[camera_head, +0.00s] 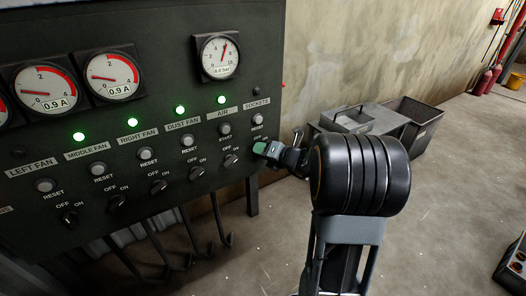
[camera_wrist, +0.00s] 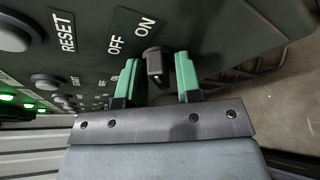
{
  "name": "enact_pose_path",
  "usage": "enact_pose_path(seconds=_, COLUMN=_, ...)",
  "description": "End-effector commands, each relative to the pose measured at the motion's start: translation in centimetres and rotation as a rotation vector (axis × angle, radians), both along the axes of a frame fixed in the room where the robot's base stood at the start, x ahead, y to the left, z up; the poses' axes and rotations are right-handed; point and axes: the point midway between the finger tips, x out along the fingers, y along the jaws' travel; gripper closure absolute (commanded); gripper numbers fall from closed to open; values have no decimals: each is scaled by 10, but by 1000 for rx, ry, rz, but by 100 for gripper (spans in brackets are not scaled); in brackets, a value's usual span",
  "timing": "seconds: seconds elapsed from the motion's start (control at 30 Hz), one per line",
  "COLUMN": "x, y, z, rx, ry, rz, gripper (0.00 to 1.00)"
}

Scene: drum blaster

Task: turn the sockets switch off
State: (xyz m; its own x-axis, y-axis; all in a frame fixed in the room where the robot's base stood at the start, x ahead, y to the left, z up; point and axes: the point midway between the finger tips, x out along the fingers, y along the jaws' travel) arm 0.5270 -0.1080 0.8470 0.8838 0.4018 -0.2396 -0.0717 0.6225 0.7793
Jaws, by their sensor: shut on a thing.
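The sockets switch is a small dark knob (camera_wrist: 155,68) on the dark panel, beside the OFF and ON labels in the wrist view. My gripper (camera_wrist: 158,80) has green fingers on both sides of this knob and is shut on it. I cannot tell clearly which label the knob points to. In the head view my gripper (camera_head: 262,148) is at the panel's lower right corner, under the SOCKETS label (camera_head: 257,104) and its reset button (camera_head: 257,120). It hides the switch there. No lit lamp shows above the SOCKETS label.
The air switch (camera_head: 231,160) and dust fan switch (camera_head: 196,172) sit left of my gripper. Green lamps glow above several other labels. Hooked bars (camera_head: 222,222) hang below the panel. A grey bin (camera_head: 412,120) stands behind my arm.

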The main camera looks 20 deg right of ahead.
Motion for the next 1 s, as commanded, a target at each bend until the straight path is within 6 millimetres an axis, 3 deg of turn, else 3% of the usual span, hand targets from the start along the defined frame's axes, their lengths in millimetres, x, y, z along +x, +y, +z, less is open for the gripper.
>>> enact_pose_path(seconds=0.6, x=0, y=2, z=-2, rx=-564, ry=-67, rz=-1, gripper=92)
enact_pose_path(seconds=1.0, x=-1, y=3, z=-2, rx=-815, ry=-94, rz=0, gripper=92)
